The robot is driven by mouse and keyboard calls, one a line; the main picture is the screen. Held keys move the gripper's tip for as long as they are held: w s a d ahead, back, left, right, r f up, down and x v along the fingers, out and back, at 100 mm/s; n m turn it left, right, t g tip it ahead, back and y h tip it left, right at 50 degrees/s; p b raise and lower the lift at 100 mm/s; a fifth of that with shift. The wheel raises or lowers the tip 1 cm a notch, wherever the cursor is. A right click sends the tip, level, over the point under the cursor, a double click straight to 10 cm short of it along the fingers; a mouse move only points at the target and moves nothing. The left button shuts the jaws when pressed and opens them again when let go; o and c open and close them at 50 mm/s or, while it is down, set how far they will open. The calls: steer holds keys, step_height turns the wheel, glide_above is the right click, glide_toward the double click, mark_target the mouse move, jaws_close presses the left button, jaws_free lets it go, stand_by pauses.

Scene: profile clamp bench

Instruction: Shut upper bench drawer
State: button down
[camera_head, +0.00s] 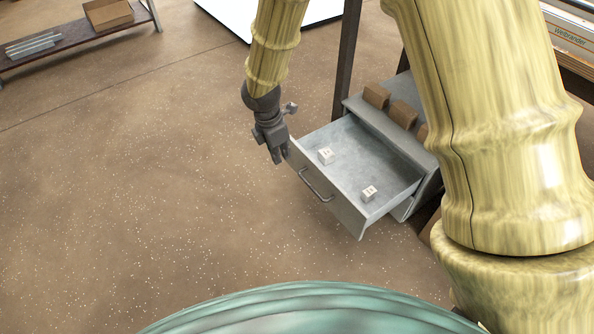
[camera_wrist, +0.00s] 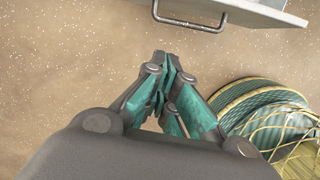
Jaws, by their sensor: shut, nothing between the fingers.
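In the wrist view the handle (camera_wrist: 187,22) and the drawer front's edge (camera_wrist: 258,12) show at the top. My gripper (camera_head: 280,158) is shut and empty, at the far left corner of the drawer front in the head view. I cannot tell whether it touches the drawer. In the wrist view my gripper's fingertips (camera_wrist: 163,62) are below the handle, apart from it in the picture.
Brown blocks (camera_head: 402,114) stand on top of the cabinet. A dark post (camera_head: 347,60) rises behind it. A low shelf (camera_head: 75,35) with a cardboard box (camera_head: 108,14) stands at the far left. The speckled floor (camera_head: 150,190) left of the drawer is clear.

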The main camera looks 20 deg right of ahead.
mark_target(302, 156)
steer(key=w+d+f+n+b, duration=0.1)
steer(key=w+d+f+b, duration=0.3)
steer(key=f+b, duration=0.5)
steer(key=shift+w+d+t+h+b, duration=0.35)
steer(key=shift+d+b, duration=0.2)
steer(key=shift+d, duration=0.5)
steer(key=shift+d, duration=0.15)
steer(key=shift+w+d+r+p, duration=0.15)
steer(key=shift+d+p, duration=0.45)
steer(key=shift+p, duration=0.3)
steer(key=w+d+p, duration=0.3)
steer(key=d+p, duration=0.5)
steer(key=d, duration=0.2)
steer(key=w+d+p, duration=0.4)
steer(key=d+p, duration=0.4)
steer(key=d, duration=0.2)
steer(key=shift+f, duration=0.3)
steer(key=shift+w+a, duration=0.1)
steer(key=shift+a, duration=0.05)
